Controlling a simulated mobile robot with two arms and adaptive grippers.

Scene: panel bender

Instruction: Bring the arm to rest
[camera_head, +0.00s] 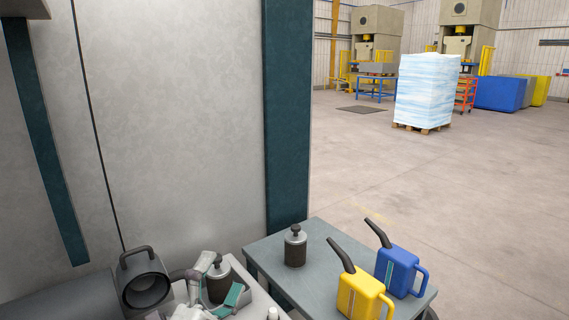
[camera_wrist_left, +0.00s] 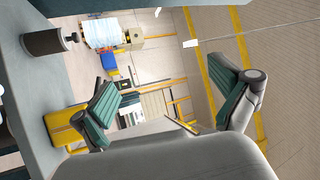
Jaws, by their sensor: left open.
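My left gripper (camera_head: 214,292) is low in the head view, at the machine's front edge, partly cut off by the bottom of the picture. Its teal-padded fingers stand apart in the left wrist view (camera_wrist_left: 168,105), with nothing between them. A dark grey canister with a knobbed top (camera_head: 218,283) stands right behind the gripper, partly hidden by it; I cannot tell whether they touch. My right gripper is not in view.
A grey table (camera_head: 325,240) holds another canister (camera_head: 295,249), a yellow spouted can (camera_head: 360,297) and a blue one (camera_head: 398,268). A dark handled cylinder (camera_head: 143,287) is left of the gripper. The machine's grey panel (camera_head: 180,120) rises behind. Open floor (camera_head: 450,190) lies right.

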